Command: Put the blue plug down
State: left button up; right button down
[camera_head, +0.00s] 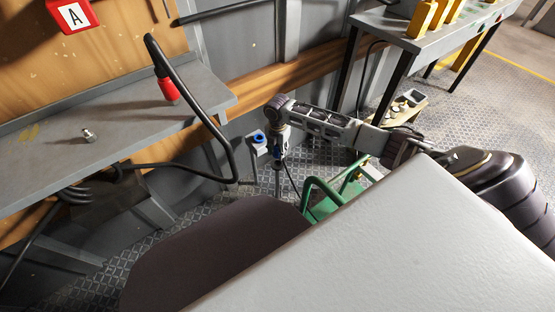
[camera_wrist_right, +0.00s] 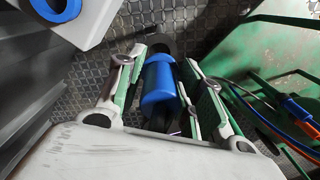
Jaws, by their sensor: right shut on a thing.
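The blue plug (camera_wrist_right: 158,83) lies between the two fingers of my right gripper (camera_wrist_right: 160,95) in the right wrist view, and the fingers are shut on it. In the head view my right gripper (camera_head: 279,148) points down beside a pale holder with a blue ring (camera_head: 258,138). The plug is small and mostly covered by the fingers there. In the wrist view the blue-ringed holder (camera_wrist_right: 57,8) is at the upper left, apart from the plug. My left gripper is not in view.
A grey bench (camera_head: 110,135) at the left bears a small metal fitting (camera_head: 89,135) and a red connector (camera_head: 168,88) on a black cable. A green frame (camera_head: 325,195) stands close to my right gripper. A grey table (camera_head: 400,35) with yellow items is at the back right.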

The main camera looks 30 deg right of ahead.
aim_at(277, 156)
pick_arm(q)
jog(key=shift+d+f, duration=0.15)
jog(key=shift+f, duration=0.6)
pick_arm(e)
jog(key=shift+f, duration=0.9)
pick_arm(q)
jog(key=shift+b, duration=0.3)
pick_arm(e)
jog(key=shift+f, duration=0.1)
notch_tip(277, 156, down, 2)
jog(key=shift+f+b, duration=0.1)
jog(key=shift+b, duration=0.45)
jog(key=shift+f+b, duration=0.35)
jog(key=shift+f, duration=0.3)
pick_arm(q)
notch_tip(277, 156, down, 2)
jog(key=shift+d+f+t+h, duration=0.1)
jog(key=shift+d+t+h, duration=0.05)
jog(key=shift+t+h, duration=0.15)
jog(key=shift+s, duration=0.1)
pick_arm(e)
jog(key=shift+f, duration=0.15)
jog(key=shift+f, duration=0.15)
